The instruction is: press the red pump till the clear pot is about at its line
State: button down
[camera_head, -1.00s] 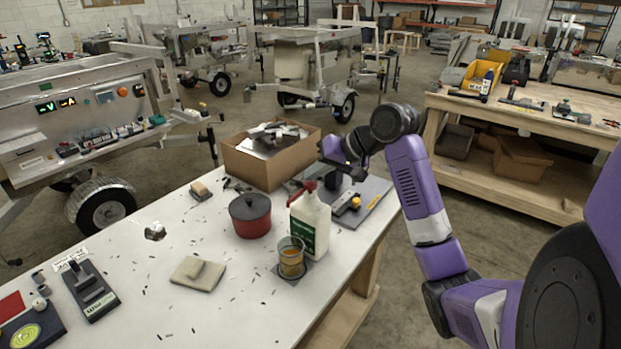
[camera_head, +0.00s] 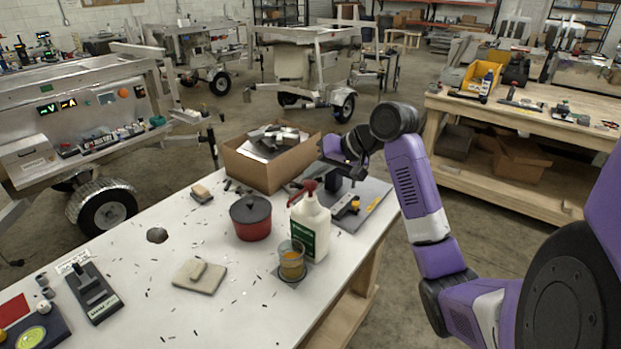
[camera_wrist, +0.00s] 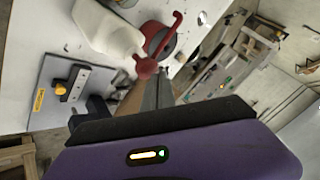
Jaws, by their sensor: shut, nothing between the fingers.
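The red pump (camera_head: 309,187) tops a white bottle (camera_head: 311,228) with a green label, standing upright near the table's right edge. Its spout points left in the head view. The clear pot (camera_head: 291,247) stands in front of the bottle on a dark coaster and holds amber liquid to over half its height. I cannot make out its line. My gripper (camera_wrist: 158,88) is shut and empty, close beside the red pump head (camera_wrist: 147,68) in the wrist view. In the head view it is behind and right of the pump. I cannot tell whether they touch.
A red lidded pot (camera_head: 251,222) stands left of the bottle. A cardboard box (camera_head: 262,170) with grey pieces is behind. A grey board (camera_head: 367,212) with a black-and-yellow tool lies right of the bottle. A beige pad (camera_head: 200,278) and dark scraps lie on the white table.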

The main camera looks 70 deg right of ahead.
jog(key=shift+r, duration=0.4)
jog(key=shift+r, duration=0.15)
notch_tip(320, 180, up, 5)
jog(key=p, duration=0.5)
jog(key=shift+w, duration=0.1)
dwell(0.7)
